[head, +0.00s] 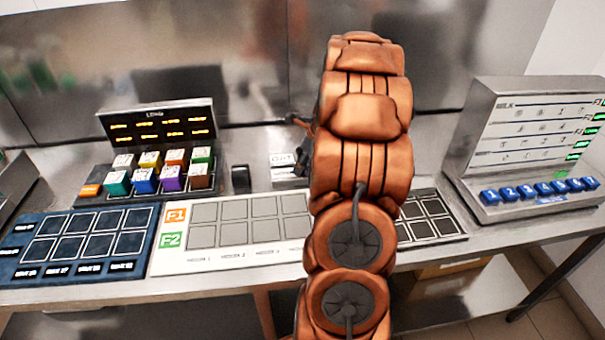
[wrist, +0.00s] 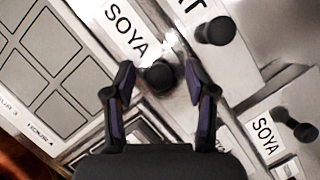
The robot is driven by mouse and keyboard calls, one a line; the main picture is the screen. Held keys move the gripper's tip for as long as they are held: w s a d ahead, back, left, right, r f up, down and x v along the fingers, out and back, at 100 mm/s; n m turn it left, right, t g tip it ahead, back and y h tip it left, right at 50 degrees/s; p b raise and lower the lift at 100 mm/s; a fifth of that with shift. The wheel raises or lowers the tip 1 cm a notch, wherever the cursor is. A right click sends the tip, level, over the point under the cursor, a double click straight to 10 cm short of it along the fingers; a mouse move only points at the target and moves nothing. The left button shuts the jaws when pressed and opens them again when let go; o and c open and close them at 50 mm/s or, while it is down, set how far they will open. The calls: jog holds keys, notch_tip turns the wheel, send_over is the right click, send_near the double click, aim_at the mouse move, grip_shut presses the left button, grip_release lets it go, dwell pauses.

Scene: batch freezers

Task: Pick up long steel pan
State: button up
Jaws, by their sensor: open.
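In the wrist view, several steel pieces with white labels lie below my gripper (wrist: 160,92). One piece labelled SOYA (wrist: 124,28) has a black knob (wrist: 160,76) that shows between my open fingertips. I cannot tell whether the fingers touch it. A second SOYA piece (wrist: 264,136) with a black knob lies at the lower right. A third labelled piece with a knob (wrist: 215,31) is at the top. Which of them is the long steel pan I cannot tell. In the head view my arm hides most of them, and a small steel labelled piece (head: 289,166) shows left of it.
On the steel counter (head: 50,172) are a blue grid board (head: 150,225), a white grid board (head: 212,262) and a rack of coloured cubes (head: 158,122). A slanted steel panel with blue buttons (head: 497,103) stands at the right. A wall rises behind.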

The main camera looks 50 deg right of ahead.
jog(key=shift+w+f, duration=0.15)
jog(key=shift+f, duration=0.2)
grip_shut()
